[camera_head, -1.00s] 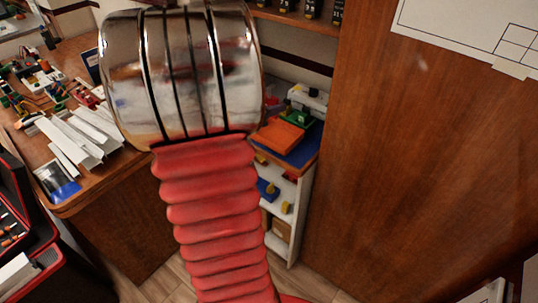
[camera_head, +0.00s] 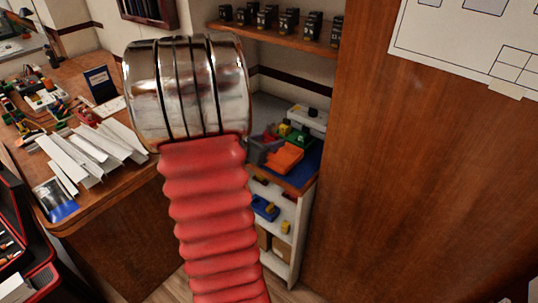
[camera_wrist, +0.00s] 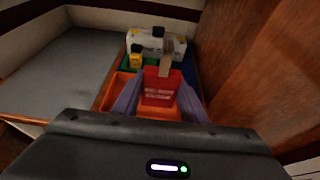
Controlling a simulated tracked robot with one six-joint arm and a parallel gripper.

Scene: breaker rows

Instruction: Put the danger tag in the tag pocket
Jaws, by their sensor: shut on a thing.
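In the wrist view my gripper (camera_wrist: 158,100) has its purple fingers shut on the red danger tag (camera_wrist: 162,84), which has white lettering and a pale strap at its top. The tag stands roughly upright between the fingers, in front of an orange tray (camera_wrist: 125,88). I cannot tell how far it is from the tray. In the head view my red ribbed arm with a chrome collar fills the middle, and the tag is not clearly seen. I cannot make out a tag pocket for certain in either view.
An orange tray (camera_head: 284,159) and a green tray (camera_head: 298,138) sit on the low white shelf (camera_head: 293,225). A yellow bottle (camera_wrist: 136,57) and a white box (camera_wrist: 178,44) stand behind the tag. A wooden panel (camera_head: 430,170) rises on the right. A grey surface (camera_wrist: 65,75) lies clear on the left.

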